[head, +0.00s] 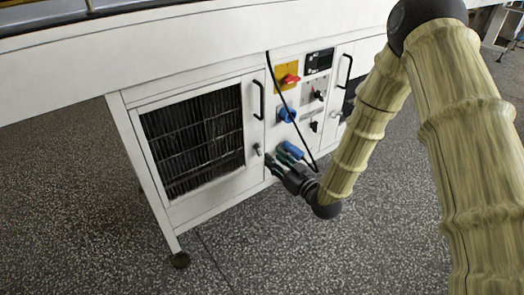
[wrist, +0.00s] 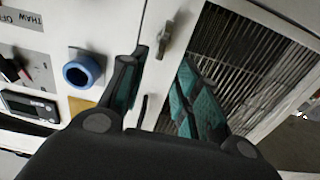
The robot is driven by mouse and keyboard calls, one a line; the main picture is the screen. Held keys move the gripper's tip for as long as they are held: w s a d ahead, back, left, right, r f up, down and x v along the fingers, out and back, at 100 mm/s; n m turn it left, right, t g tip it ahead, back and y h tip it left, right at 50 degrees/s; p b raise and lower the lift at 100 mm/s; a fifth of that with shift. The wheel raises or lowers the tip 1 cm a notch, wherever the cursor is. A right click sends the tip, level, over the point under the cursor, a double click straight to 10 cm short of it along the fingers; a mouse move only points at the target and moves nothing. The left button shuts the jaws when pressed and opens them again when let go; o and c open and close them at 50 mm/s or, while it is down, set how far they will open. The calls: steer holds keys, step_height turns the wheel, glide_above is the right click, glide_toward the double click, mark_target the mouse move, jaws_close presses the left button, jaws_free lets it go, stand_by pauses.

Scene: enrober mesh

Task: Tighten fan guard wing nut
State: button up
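The fan guard (head: 195,140) is a dark slatted grille in a white door at the left of the machine; it fills the right of the wrist view (wrist: 250,60). A small grey wing nut (head: 257,149) sits on the door frame at the grille's right side. In the wrist view the wing nut (wrist: 166,40) shows just beyond my fingertips, between their lines. My gripper (head: 279,157) is open, with teal pads apart and nothing between them (wrist: 162,62). It appears close to the nut without touching it, though the exact gap is hard to tell.
A blue round socket (head: 286,114), a red switch on a yellow plate (head: 287,78) and a dark display (head: 318,61) are on the panel right of the guard. A black door handle (head: 257,99) stands out above the nut. A black cable (head: 290,110) hangs down the panel.

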mark_target(261, 146)
steer(key=b+x, duration=0.2)
steer(key=x, duration=0.6)
steer(key=shift+w+b, duration=0.1)
steer(key=shift+b, duration=0.2)
jaws_close()
